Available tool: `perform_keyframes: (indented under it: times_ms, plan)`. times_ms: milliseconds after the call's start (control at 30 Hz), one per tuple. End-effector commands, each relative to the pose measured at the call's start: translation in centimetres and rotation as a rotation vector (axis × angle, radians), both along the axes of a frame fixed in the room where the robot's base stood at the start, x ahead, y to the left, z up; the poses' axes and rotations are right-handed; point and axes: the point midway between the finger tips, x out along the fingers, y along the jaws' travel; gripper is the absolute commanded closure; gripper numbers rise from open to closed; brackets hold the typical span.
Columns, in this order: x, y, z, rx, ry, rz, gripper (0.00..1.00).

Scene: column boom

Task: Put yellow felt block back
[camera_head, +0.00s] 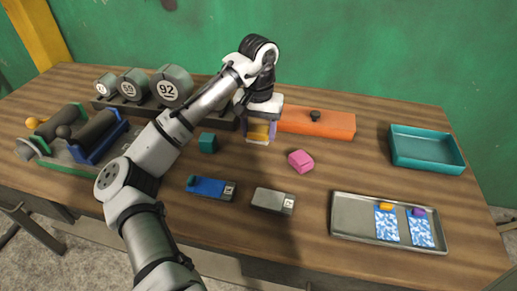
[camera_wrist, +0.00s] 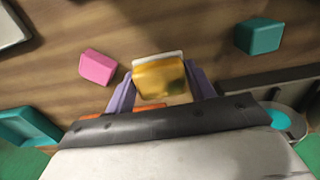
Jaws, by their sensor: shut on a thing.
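The yellow felt block (camera_head: 258,130) is between the purple fingers of my gripper (camera_head: 259,137), near the middle of the table. In the wrist view the yellow block (camera_wrist: 160,78) shows a pale layer along its far edge, and my gripper (camera_wrist: 161,88) has a finger on either side of it. My gripper is shut on the block. Whether the block touches the table or hangs just above it, I cannot tell. A pink block (camera_head: 300,161) lies to the right and nearer the front. A teal block (camera_head: 208,143) stands to the left.
An orange box (camera_head: 330,123) with a black knob lies right behind my gripper. A teal tray (camera_head: 427,162) is empty at the right. A metal tray (camera_head: 350,225) holds blue-white packets. A blue eraser (camera_head: 208,187) and grey eraser (camera_head: 270,199) lie in front. Numbered cylinders (camera_head: 172,86) stand back left.

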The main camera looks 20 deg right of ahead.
Motion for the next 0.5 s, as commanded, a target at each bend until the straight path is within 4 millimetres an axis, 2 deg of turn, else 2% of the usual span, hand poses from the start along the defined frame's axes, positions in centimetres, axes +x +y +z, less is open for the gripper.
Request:
perform_keyframes:
  times_ms: [100,267,500]
  plan:
    - [0.0,0.1,-1.9,0.001,0.000,0.001,0.67]
    - [0.0,0.1,-3.1,0.002,-0.002,0.002,0.67]
    - [0.0,0.1,-6.5,0.002,-0.001,0.002,0.67]
